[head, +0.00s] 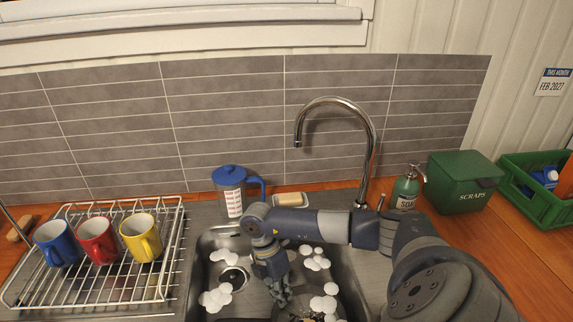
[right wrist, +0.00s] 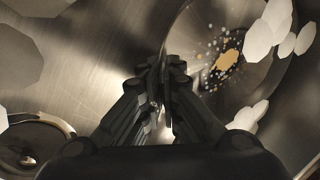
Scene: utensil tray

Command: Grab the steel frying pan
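The steel frying pan (right wrist: 259,84) lies in the sink, round and shiny with brown and pale food spots inside. In the head view only a small part of it (head: 306,317) shows at the bottom edge. My right gripper (head: 279,298) reaches down into the sink at the pan's edge. In the right wrist view its fingertips (right wrist: 163,66) are close together at the pan's left rim, with the thin wall seemingly pinched between them. The pan's handle is not clearly seen. My left gripper is not in view.
White suds (head: 216,298) and a drain (head: 233,278) are in the sink (head: 203,249). The tall faucet (head: 372,150) stands behind. A dish rack (head: 170,215) with three mugs is left. A blue-lidded jug (head: 230,190), soap bottle (head: 406,187) and green scraps bin (head: 464,181) line the back.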

